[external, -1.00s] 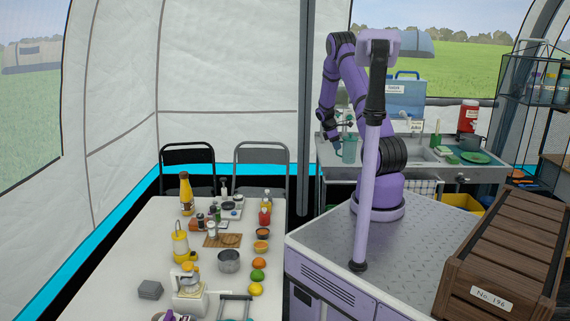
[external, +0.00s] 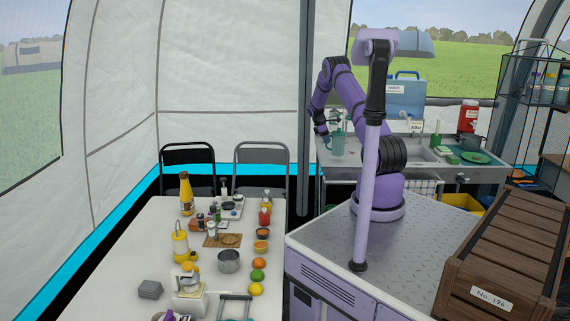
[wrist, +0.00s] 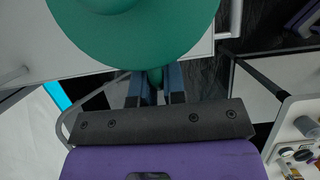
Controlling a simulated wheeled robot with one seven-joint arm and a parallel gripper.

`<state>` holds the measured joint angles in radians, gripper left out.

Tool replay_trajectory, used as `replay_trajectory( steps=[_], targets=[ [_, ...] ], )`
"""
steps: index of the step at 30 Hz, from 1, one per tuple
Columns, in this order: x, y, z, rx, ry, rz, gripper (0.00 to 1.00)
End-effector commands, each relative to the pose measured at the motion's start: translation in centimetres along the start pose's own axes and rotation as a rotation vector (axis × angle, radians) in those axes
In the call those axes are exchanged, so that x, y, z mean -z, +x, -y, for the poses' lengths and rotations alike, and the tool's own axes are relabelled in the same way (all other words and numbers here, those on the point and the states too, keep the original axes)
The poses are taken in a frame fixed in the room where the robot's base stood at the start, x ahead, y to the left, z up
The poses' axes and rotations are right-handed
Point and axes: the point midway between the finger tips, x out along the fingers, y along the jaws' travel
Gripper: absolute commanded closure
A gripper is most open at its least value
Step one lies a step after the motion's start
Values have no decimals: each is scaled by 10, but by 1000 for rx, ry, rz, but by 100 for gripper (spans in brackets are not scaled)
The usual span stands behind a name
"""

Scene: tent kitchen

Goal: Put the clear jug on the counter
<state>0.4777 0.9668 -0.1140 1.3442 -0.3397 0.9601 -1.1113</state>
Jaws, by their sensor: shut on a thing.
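The jug appears upright. It overlaps the left end of the metal counter (external: 405,166) in the external view; I cannot tell whether it touches the counter or is held clear of it.
The counter holds a sink, a green plate (external: 475,157), a red container (external: 467,117) and a blue box (external: 405,95). A white table (external: 150,245) with food and bottles stands at left. Two folding chairs (external: 262,160) stand behind it. A wooden crate (external: 505,255) is at right.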

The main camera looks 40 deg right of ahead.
Motion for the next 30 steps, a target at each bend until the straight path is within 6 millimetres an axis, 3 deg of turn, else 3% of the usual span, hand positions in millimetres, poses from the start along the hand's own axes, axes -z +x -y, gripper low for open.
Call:
replay_trajectory(
  steps=[2, 9, 21, 22, 24, 30],
  targets=[
    [2, 1, -6, -1, 1, -1, 100],
    [14, 30, -4, 0, 0, 0, 100],
    [16, 35, -4, -1, 0, 0, 100],
    [15, 35, -4, -1, 0, 0, 82],
    [15, 35, -4, -1, 0, 0, 66],
    [15, 35, -4, -1, 0, 0, 63]
  ],
)
